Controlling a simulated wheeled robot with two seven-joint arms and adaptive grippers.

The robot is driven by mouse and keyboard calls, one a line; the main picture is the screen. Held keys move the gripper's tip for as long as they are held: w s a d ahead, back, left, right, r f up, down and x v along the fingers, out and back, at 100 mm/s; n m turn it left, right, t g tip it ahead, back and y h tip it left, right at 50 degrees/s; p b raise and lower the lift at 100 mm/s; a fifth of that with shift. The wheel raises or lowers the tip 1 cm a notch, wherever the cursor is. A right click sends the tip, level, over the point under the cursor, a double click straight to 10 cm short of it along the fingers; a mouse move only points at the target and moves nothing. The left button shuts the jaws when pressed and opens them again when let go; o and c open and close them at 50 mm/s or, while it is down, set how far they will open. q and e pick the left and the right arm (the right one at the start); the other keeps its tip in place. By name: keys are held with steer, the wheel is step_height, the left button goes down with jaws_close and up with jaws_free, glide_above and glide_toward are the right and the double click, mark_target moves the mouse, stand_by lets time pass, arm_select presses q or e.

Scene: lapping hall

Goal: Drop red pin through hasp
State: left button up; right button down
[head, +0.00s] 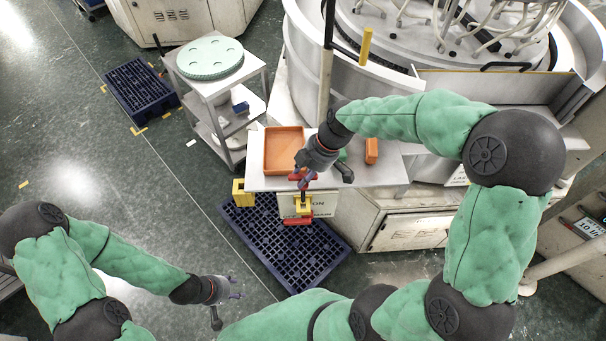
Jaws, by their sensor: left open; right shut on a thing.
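My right gripper (304,185) is above the front edge of the white shelf, pointing down. It is shut on a small red piece (296,177), which appears to be the red pin; the fingers partly hide it. Just below the fingertips is a yellow fitting (303,207), seemingly the hasp, on the shelf's front. A red bar (297,221) lies directly under it. I cannot tell whether the pin touches the hasp or is in it. My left gripper (238,288) is open and empty, low over the floor at the lower left, well away from the hasp.
An orange tray (284,129) sits on the white shelf (256,180), with an orange block (371,151) to its right. A yellow block (243,192) is at the shelf's left corner. A dark pallet (270,240) lies below.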

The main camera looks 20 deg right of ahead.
mark_target(304, 197)
steer(key=shift+s+f+b, duration=0.2)
steer(key=shift+f+b, duration=0.5)
steer(key=shift+b, duration=0.1)
steer(key=shift+w+f+b, duration=0.1)
steer(key=shift+f+b, duration=1.8)
steer(key=shift+f, duration=0.25)
steer(key=shift+b, duration=0.65)
steer(key=shift+f+b, duration=2.9)
steer(key=shift+f, duration=0.15)
steer(key=c, duration=1)
jaws_free()
steer(key=shift+o, duration=0.2)
steer(key=shift+r, duration=0.15)
steer(key=v, duration=1.1)
steer(key=shift+d+r, duration=0.2)
steer(key=shift+r, duration=0.15)
